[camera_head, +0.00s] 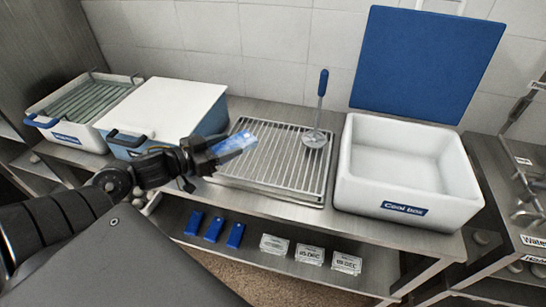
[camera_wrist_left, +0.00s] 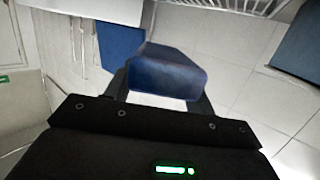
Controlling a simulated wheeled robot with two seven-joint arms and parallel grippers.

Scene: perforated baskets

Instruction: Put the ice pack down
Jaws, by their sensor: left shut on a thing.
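The ice pack (camera_head: 233,146) is a small blue block with a pale label. My left gripper (camera_head: 213,155) is shut on it and holds it over the left part of the wire rack (camera_head: 290,185). In the left wrist view the ice pack (camera_wrist_left: 168,75) sits between the two fingers of my left gripper (camera_wrist_left: 160,92). I cannot tell the gap between the pack and the rack. My right gripper is not in view.
A ladle with a blue handle (camera_head: 321,95) stands on the rack. An open, empty cool box (camera_head: 405,211) is to its right, its blue lid (camera_head: 425,60) raised. A closed box with white lid (camera_head: 165,100) is to the left. Blue blocks (camera_head: 214,230) lie on the lower shelf.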

